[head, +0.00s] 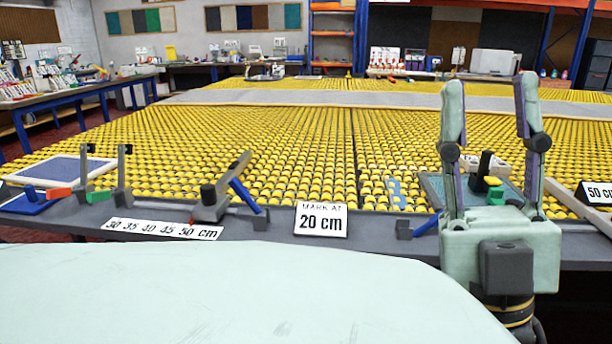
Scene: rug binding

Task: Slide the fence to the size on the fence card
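A dark grey sliding block with a black knob, which looks like the fence (211,207), sits on a rail on the front ledge, left of centre. A white scale strip (160,228) marked 30, 35, 40, 45, 50 cm lies in front of it. A small red pointer shows at the block's left, near the 50 end; its exact reading is too small to tell. A card reading "50 cm" (598,193) stands at the right edge. Another card reads "MARK AT 20 cm" (321,219). My gripper (488,85) is open, fingers upward, empty, at the right, well away from the block.
Two dark uprights (122,175) stand left of the block. A blue lever (245,196) leans beside it. A board with a black knob (487,165) is partly hidden behind my gripper. A yellow roller table (280,140) stretches behind. My pale body fills the lower left.

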